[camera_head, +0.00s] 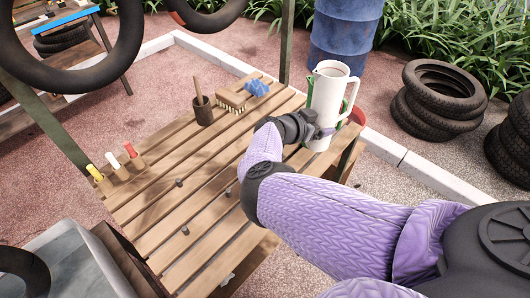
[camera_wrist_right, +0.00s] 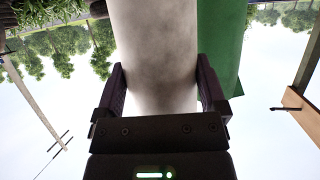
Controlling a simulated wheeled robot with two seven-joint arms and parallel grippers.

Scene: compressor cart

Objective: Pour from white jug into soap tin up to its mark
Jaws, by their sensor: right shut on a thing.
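The white jug (camera_head: 325,104) stands or is held nearly upright at the far right end of the slatted cart top. My right gripper (camera_head: 318,132) is shut on its lower body. In the right wrist view the jug's pale side (camera_wrist_right: 154,55) fills the space between the two fingers of the right gripper (camera_wrist_right: 165,90). A green thing (camera_head: 347,106) shows partly behind the jug, and also right of it in the wrist view (camera_wrist_right: 218,45). I cannot tell whether this is the soap tin; no mark shows. The jug's base contact is unclear. My left gripper is not in view.
A brown cup with a stick (camera_head: 203,114), a brush (camera_head: 231,103) and a blue crumpled thing (camera_head: 257,87) stand at the cart's back. Coloured-handled tools (camera_head: 114,162) line the left edge. A blue barrel (camera_head: 343,38) stands behind. The middle slats are mostly clear.

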